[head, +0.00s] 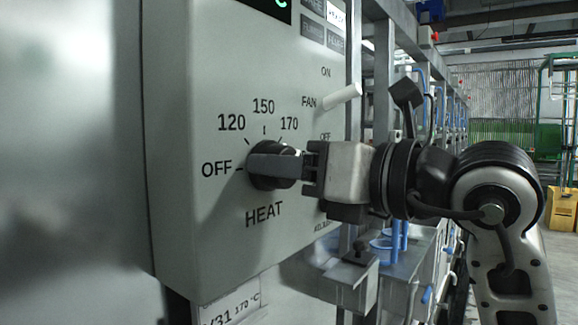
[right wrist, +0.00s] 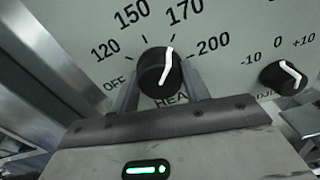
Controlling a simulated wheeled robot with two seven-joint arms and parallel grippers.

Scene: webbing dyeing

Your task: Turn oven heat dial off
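The HEAT dial (head: 262,183) is a round black knob on the grey oven control panel (head: 200,225). It also shows in the right wrist view (right wrist: 158,84), where its white pointer line aims up toward the 170 mark. The OFF mark is left of the dial. My right gripper (head: 270,166) is at the dial, one finger across its front in the head view. In the right wrist view its fingers (right wrist: 162,76) stand on both sides of the dial. Whether they press on it is unclear. My left gripper is not in view.
A white FAN lever (head: 340,97) sticks out up and right of the dial. A smaller black knob (right wrist: 284,75) marked -10 to +10 is to the right in the right wrist view. A metal frame and blue-handled fittings (head: 385,245) are beyond the panel.

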